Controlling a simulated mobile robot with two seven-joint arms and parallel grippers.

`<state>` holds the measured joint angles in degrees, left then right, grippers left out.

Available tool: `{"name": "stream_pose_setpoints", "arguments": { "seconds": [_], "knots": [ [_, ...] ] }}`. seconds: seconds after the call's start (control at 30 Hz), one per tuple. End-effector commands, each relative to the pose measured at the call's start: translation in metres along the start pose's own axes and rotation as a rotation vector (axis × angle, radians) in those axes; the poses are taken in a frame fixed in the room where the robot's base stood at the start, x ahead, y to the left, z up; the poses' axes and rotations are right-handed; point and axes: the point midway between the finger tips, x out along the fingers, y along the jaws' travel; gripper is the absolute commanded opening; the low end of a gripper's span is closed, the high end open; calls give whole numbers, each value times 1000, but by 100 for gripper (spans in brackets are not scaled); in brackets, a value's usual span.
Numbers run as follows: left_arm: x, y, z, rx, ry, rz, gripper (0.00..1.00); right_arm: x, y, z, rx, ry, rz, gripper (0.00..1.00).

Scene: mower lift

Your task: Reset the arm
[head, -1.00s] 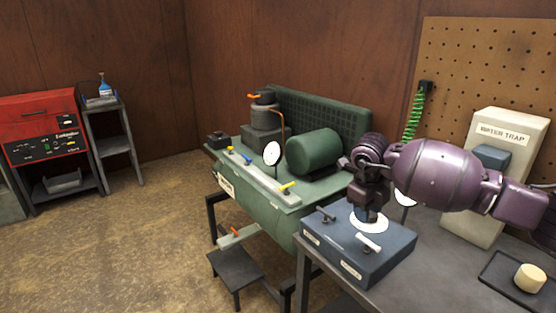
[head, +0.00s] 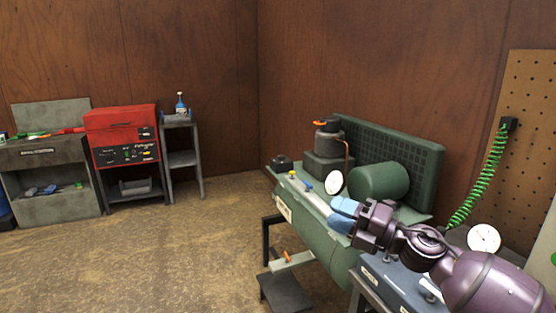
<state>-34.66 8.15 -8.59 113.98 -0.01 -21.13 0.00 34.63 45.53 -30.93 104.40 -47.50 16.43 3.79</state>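My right arm comes in purple from the lower right. Its gripper (head: 343,214) has blue fingertips and points left, in front of the green compressor (head: 322,232). The fingertips look close together, and I cannot make out a clear gap between them. No held thing shows at them. My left gripper is not in view.
A blue-grey box (head: 392,284) on the workbench lies partly behind my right arm. A round white gauge (head: 484,238) and a green coiled hose (head: 480,178) are at the right. A red tool chest (head: 122,138) and a grey stand (head: 184,160) stand back left. Open floor lies left of the compressor.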

Motion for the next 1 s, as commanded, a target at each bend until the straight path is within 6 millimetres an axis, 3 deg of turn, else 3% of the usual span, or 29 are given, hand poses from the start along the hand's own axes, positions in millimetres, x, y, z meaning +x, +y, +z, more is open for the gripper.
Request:
{"name": "stream_pose_setpoints", "arguments": {
  "seconds": [0.27, 0.47, 0.7, 1.0],
  "knots": [
    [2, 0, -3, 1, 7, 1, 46, -57, -71, -1, 598, -460, 117, 40],
    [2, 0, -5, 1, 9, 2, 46, -116, -140, -28, 974, -734, 109, 40],
    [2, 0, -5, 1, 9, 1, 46, -192, -211, -90, 1344, -999, 97, 40],
    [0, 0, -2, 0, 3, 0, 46, -287, -264, -187, 1594, -1273, 118, 40]
  ]
}}
